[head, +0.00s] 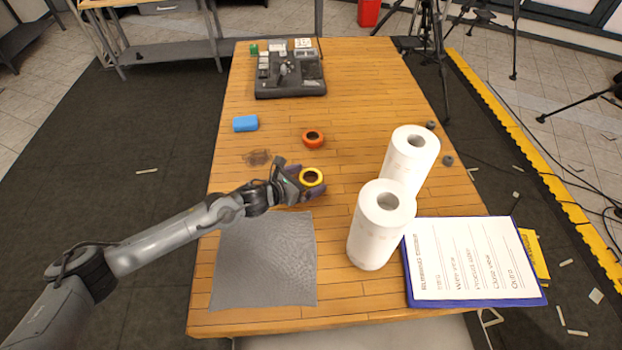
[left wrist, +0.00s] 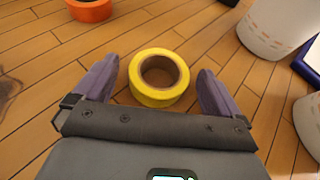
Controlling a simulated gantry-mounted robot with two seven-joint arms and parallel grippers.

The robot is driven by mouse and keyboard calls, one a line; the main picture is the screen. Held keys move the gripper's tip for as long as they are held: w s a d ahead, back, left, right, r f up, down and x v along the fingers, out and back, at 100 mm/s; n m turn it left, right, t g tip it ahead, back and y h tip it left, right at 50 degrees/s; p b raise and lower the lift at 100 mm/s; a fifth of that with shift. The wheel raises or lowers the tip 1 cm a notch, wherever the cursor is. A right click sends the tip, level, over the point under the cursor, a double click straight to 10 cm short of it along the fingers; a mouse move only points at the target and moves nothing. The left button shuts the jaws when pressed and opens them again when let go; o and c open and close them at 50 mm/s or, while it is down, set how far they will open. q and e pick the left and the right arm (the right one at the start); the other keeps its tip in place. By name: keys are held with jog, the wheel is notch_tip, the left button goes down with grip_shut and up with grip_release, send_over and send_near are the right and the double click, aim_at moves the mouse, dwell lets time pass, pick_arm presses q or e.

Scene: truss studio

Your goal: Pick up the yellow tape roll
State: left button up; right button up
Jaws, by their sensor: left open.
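The yellow tape roll (head: 312,177) lies flat on the wooden table, near the middle. In the left wrist view the yellow tape roll (left wrist: 159,78) sits between the two purple fingers of my left gripper (left wrist: 158,88), with a gap on each side. My left gripper (head: 308,183) is open around the roll, low over the table. Whether a finger touches the roll is not clear. My right gripper is not in view.
An orange tape roll (head: 313,138) lies just beyond. Two paper towel rolls (head: 372,235) (head: 409,158) stand to the right, beside a clipboard (head: 470,262). A grey cloth (head: 264,262) lies in front, a blue block (head: 245,123) further back left.

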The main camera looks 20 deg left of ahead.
pick_arm(q)
jog(key=shift+w+d+f, duration=0.15)
jog(key=shift+w, duration=0.15)
jog(key=c, duration=1.1)
jog(key=shift+c, duration=0.2)
